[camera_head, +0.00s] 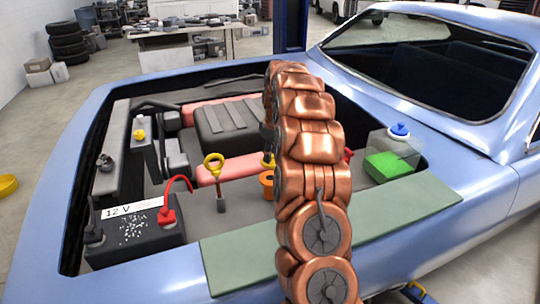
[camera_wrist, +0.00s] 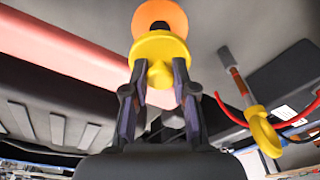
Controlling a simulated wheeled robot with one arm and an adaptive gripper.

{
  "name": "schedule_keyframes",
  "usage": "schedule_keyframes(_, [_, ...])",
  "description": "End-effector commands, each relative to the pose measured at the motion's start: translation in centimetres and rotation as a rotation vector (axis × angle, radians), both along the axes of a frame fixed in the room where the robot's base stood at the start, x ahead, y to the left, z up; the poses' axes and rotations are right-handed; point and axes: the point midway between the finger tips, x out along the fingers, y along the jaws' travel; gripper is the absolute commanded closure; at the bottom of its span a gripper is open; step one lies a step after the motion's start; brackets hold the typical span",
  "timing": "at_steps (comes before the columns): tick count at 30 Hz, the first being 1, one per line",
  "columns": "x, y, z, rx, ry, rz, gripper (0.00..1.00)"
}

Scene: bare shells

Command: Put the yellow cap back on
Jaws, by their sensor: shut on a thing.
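The yellow cap (camera_wrist: 160,48) is held between the two fingers of my gripper (camera_wrist: 158,82) in the wrist view. An orange filler neck (camera_wrist: 160,14) lies just beyond the cap, which overlaps its lower part in the picture. A dark opening shows at the neck's middle. I cannot tell whether cap and neck touch.
A yellow-ringed dipstick (camera_head: 214,162) stands left of the neck. The battery (camera_head: 135,232) with a red cable is at front left. A blue-capped reservoir (camera_head: 390,155) is at right. A green mat (camera_head: 410,210) covers the near fender edge.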

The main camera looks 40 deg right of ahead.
Motion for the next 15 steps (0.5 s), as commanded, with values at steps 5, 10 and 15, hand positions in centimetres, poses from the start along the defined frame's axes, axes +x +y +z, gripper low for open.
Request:
schedule_keyframes(5, [0.0, 0.0, -1.0, 0.001, 0.001, -0.001, 1.00])
schedule_keyframes(10, [-0.1, 0.1, -2.2, 0.001, 0.003, -0.001, 1.00])
schedule_keyframes(15, [0.0, 0.0, -3.6, 0.000, 0.001, -0.001, 1.00])
